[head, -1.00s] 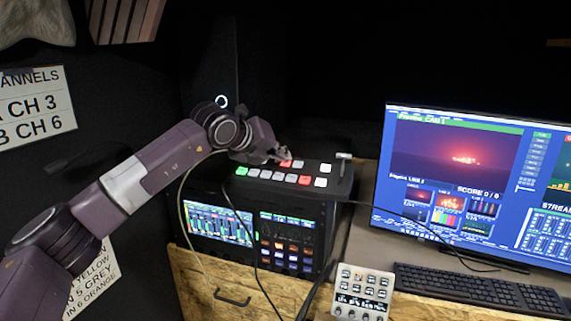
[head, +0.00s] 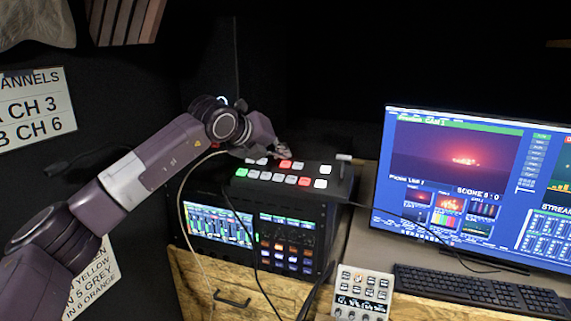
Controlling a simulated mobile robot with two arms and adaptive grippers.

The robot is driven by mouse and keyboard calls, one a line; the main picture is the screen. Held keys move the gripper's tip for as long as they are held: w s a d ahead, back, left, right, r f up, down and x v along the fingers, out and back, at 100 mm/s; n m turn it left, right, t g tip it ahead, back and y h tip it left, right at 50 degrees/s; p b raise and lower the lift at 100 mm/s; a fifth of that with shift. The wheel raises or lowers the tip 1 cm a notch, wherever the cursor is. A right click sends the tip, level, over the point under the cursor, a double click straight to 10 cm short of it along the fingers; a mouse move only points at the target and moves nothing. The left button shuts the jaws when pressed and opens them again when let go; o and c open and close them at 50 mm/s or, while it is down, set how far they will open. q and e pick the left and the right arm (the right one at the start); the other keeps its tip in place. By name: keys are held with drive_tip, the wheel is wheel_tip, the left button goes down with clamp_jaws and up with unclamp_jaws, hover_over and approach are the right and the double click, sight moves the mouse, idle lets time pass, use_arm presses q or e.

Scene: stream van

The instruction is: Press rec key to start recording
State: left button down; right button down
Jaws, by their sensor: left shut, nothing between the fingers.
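A black switcher panel (head: 334,186) with lit white, green and red keys sits on top of the equipment rack. One red key (head: 285,165) is in its back row, and another red key (head: 304,181) is in its front row. I cannot read any key label, so I cannot tell which one is the rec key. My left gripper (head: 286,151) is shut and empty, just above and behind the back-row red key. It appears apart from the keys. My right gripper is not in view.
The rack (head: 325,222) has lit screens and buttons, with cables hanging in front. A monitor (head: 380,170), a keyboard (head: 480,290) and a small white keypad (head: 361,292) are to the right. A dark wall with paper signs (head: 35,105) is at the left.

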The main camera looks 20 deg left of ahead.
use_arm(q)
drive_tip(key=r, duration=0.2)
drive_tip(key=s+r+p, duration=0.1)
drive_tip(key=r, duration=0.2)
drive_tip(key=shift+s, duration=0.15)
idle(0.6)
